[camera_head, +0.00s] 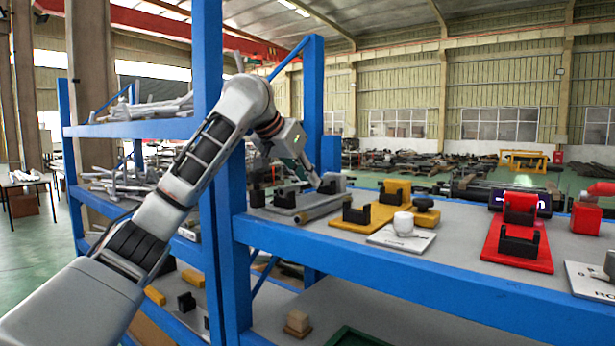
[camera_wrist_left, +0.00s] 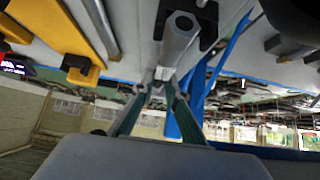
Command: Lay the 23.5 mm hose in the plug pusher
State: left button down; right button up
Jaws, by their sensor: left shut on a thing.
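My left gripper (camera_head: 316,183) reaches down over the grey fixture (camera_head: 296,208) on the blue shelf's top. In the left wrist view its fingers (camera_wrist_left: 160,84) are shut on a grey hollow hose (camera_wrist_left: 180,30), whose open end points toward the camera. The held hose is beside or in a black cradle (camera_wrist_left: 208,14); I cannot tell if it rests there. In the head view the arm and gripper mostly hide it. The grey fixture has a black cradle (camera_head: 284,197) and a grey block (camera_head: 332,183). My right gripper is not in view.
A loose grey rod (camera_head: 322,208) lies between the grey fixture and the yellow fixture (camera_head: 366,221). A white plate with a white cup (camera_head: 403,224), a red fixture (camera_head: 518,244) and a blue upright (camera_head: 236,180) stand nearby. The shelf's front edge (camera_head: 420,274) is clear.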

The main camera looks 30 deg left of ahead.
pick_arm(q)
jog(key=c, duration=2)
grip_release()
jog(key=shift+a+f, duration=0.1)
jog(key=shift+f, duration=0.35)
jog(key=shift+w+a+r, duration=0.1)
jog(key=shift+r, duration=0.4)
jog(key=v, duration=1.1)
jog(key=shift+r, duration=0.4)
jog(key=shift+s+r, duration=0.25)
jog(key=shift+s, duration=0.05)
